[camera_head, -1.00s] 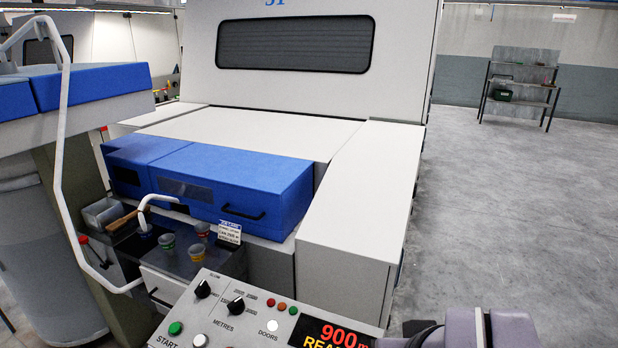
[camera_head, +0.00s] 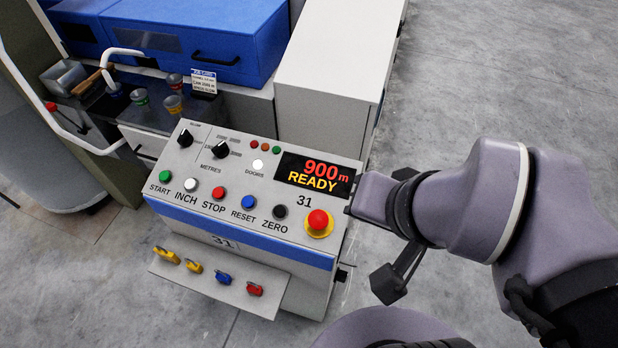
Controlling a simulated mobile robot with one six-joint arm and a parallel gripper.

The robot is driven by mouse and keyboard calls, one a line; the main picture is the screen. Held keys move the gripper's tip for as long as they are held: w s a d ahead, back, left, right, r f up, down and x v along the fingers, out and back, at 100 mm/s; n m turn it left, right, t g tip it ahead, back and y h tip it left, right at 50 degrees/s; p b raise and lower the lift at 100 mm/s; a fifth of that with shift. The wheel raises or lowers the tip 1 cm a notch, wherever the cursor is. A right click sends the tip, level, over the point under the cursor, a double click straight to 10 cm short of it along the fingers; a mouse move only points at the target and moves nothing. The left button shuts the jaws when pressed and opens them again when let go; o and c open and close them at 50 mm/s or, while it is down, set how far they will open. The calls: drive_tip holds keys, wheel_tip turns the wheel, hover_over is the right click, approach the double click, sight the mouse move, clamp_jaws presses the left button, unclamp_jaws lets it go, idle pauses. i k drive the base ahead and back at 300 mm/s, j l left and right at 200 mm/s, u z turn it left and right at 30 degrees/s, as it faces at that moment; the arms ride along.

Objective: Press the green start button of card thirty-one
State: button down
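The green START button (camera_head: 165,176) is the leftmost in the lower row on the sloping control panel (camera_head: 230,182) marked 31. A white INCH button (camera_head: 190,185), red STOP button (camera_head: 218,193), blue RESET button (camera_head: 249,202) and black ZERO button (camera_head: 280,212) follow to its right. The display (camera_head: 315,175) reads 900 m, READY. My arm comes in from the right. My gripper (camera_head: 388,284) appears as a dark part low beside the panel's right side, well away from the START button. Its fingers are not clear enough to tell open from shut.
A red mushroom button (camera_head: 318,222) on a yellow base sits at the panel's lower right, near my arm. Coloured handles (camera_head: 222,278) stick out on a shelf below. A white bent rail (camera_head: 62,125) stands at the left. The floor in front is clear.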

sight(164, 176)
drive_tip(key=u, duration=1.4)
